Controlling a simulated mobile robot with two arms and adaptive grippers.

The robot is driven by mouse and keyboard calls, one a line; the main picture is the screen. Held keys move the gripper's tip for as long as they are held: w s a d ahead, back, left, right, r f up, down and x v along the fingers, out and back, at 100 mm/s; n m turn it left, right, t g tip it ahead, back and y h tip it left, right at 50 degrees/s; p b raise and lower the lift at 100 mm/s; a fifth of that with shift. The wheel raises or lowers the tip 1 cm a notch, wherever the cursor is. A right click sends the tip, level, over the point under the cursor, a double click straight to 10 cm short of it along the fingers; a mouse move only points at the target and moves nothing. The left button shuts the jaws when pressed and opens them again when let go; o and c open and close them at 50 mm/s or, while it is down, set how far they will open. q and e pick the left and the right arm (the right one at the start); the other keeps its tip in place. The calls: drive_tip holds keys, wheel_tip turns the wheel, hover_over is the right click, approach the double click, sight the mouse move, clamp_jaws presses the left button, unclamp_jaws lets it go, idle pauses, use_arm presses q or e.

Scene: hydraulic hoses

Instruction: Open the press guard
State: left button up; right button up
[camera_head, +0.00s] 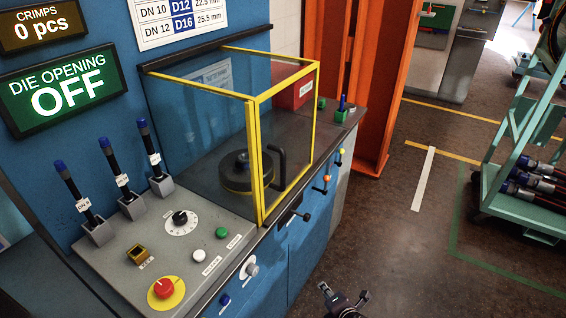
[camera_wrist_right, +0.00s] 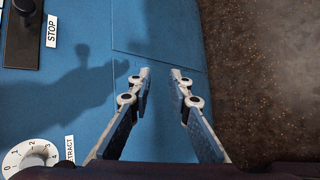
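The press guard (camera_head: 257,140) is a clear box with a yellow frame on the blue press, and it looks closed. A black bar handle (camera_head: 281,168) stands on its front side. Behind the clear panels is a dark round die unit (camera_head: 238,172). My right gripper (camera_head: 345,296) is low at the bottom of the head view, in front of the press and well apart from the guard handle. In the right wrist view its two fingers (camera_wrist_right: 162,73) are parted with nothing between them, over the blue press front. My left gripper is not in view.
The control panel (camera_head: 228,215) has a red stop button (camera_head: 164,288), a dial (camera_head: 181,222) and several small buttons. A black lever (camera_head: 292,216) juts from the press front. A green cart (camera_head: 520,200) stands right; the floor between is clear. An orange post (camera_head: 380,90) stands behind.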

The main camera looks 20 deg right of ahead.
drive_tip(key=w+a+r+n+t+p, duration=0.1)
drive_tip(key=w+r+n+t, duration=0.2)
drive_tip(key=r, duration=0.6)
drive_tip(key=w+a+r+n, duration=0.2)
drive_tip(key=w+r+n, duration=0.2)
drive_tip(key=r, duration=0.5)
drive_tip(key=n+t+y+p, duration=0.2)
drive_tip(key=n+t, duration=0.3)
drive_tip(key=n, duration=0.4)
approach(284, 173)
drive_tip(key=w, duration=0.6)
drive_tip(key=w+p, duration=0.1)
drive_tip(key=w, duration=0.3)
drive_tip(key=shift+w+a+r+p, duration=0.1)
drive_tip(key=shift+w+a+p, duration=0.15)
drive_tip(key=shift+w+p, duration=0.15)
drive_tip(key=shift+c, duration=0.6)
drive_tip(key=shift+m, duration=0.3)
clamp_jaws()
